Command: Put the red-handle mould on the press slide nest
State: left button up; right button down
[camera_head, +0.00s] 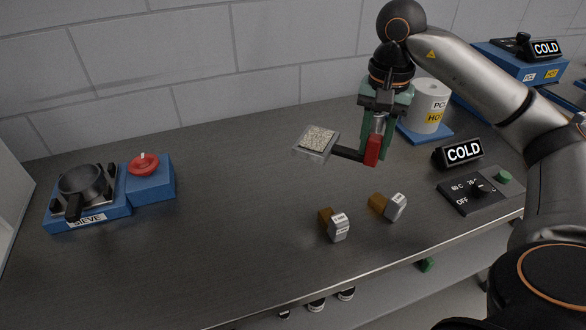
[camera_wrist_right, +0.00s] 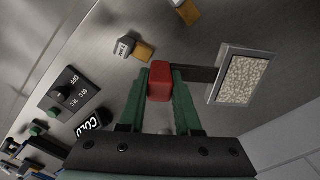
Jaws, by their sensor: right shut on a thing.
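The red-handle mould (camera_head: 302,152) is a shallow square metal tray filled with pale pellets. Its red handle (camera_head: 374,149) is between the fingers of my right gripper (camera_head: 375,146), which is shut on it. The mould is held above the dark bench, out to the left of the gripper and roughly level. In the right wrist view the mould (camera_wrist_right: 219,76) shows at the right, with the red grip (camera_wrist_right: 160,82) between the green fingers. I cannot clearly make out the press slide nest; equipment at the right edge is partly cut off. My left gripper is not in view.
A white drum (camera_head: 431,100) on a blue base stands behind my right gripper. Two grey-and-amber blocks (camera_head: 336,226) (camera_head: 388,206) lie in front. A control panel (camera_head: 474,191) and COLD sign (camera_head: 462,152) are right. The middle-left bench is clear.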

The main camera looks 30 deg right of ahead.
jog(key=w+a+f+p, duration=0.1)
jog(key=w+a+f, duration=0.2)
jog(key=w+f, duration=0.1)
jog(key=w+a+f+p, duration=0.1)
jog(key=w+a+f, duration=0.3)
jog(key=shift+w+a+f, duration=0.1)
jog(key=shift+w+a, duration=0.1)
jog(key=shift+w, duration=0.1)
jog(key=f, duration=0.2)
jog(key=f+p, duration=0.1)
jog(key=shift+w+a+f, duration=0.3)
jog(key=shift+w+f, duration=0.05)
jog(key=shift+f, duration=0.15)
jog(key=shift+f, duration=0.1)
jog(key=c, duration=1.1)
grip_release()
jog(key=shift+f, duration=0.1)
jog(key=o, duration=0.5)
